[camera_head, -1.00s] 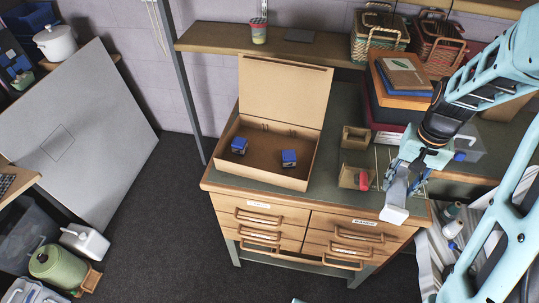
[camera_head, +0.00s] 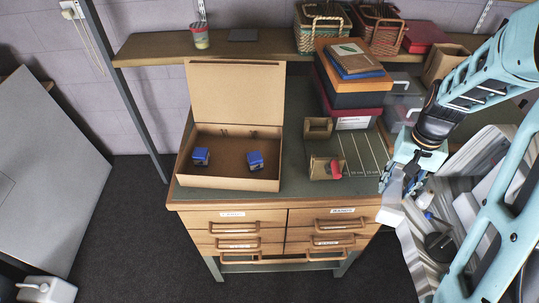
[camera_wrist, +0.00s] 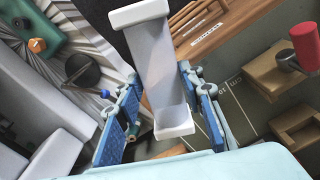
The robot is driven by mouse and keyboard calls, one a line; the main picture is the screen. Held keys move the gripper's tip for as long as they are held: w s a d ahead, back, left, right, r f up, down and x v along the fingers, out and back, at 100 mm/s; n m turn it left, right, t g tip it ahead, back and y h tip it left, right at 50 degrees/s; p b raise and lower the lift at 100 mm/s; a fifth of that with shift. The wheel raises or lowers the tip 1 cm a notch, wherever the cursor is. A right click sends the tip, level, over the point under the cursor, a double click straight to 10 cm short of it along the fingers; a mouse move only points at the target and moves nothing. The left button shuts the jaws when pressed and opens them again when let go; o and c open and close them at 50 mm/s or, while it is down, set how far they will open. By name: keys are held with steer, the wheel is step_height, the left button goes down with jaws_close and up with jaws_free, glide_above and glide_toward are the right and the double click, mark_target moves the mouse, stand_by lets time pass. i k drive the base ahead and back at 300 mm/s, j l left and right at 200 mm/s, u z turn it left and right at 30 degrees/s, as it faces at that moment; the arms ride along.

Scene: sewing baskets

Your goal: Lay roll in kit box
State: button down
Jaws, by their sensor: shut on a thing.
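The kit box (camera_head: 230,183) is an open brown box at the left of the desk, its lid upright at the back. Two small blue-topped things (camera_head: 200,156) (camera_head: 255,160) lie inside, apart from each other. My gripper (camera_head: 400,183) is shut on a pale, spool-shaped piece (camera_head: 390,214), seemingly the roll, at the desk's right front edge, well right of the box. In the wrist view the piece (camera_wrist: 158,70) has white end plates and tilts between the blue fingers of my gripper (camera_wrist: 158,95). The finger contacts are partly hidden.
Two small brown holders (camera_head: 318,128) (camera_head: 322,168) stand right of the box, the front one with a red piece (camera_head: 336,168). Stacked boxes (camera_head: 345,95) stand behind. A striped cloth (camera_head: 415,245) and clutter lie right of the desk. Desk between box and holders is clear.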

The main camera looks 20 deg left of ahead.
mark_target(225, 159)
steer(key=k+j+z, duration=0.1)
steer(key=z, duration=0.35)
steer(key=k+j+z, duration=0.15)
steer(key=z, duration=0.3)
steer(key=k+j+u, duration=0.2)
steer(key=k+u, duration=0.35)
steer(key=u, duration=0.4)
steer(key=k+j+u, duration=0.1)
steer(key=u, duration=0.35)
steer(key=i+j+u, duration=0.15)
steer(key=i, duration=0.35)
steer(key=i+u, duration=0.15)
steer(key=i, duration=0.3)
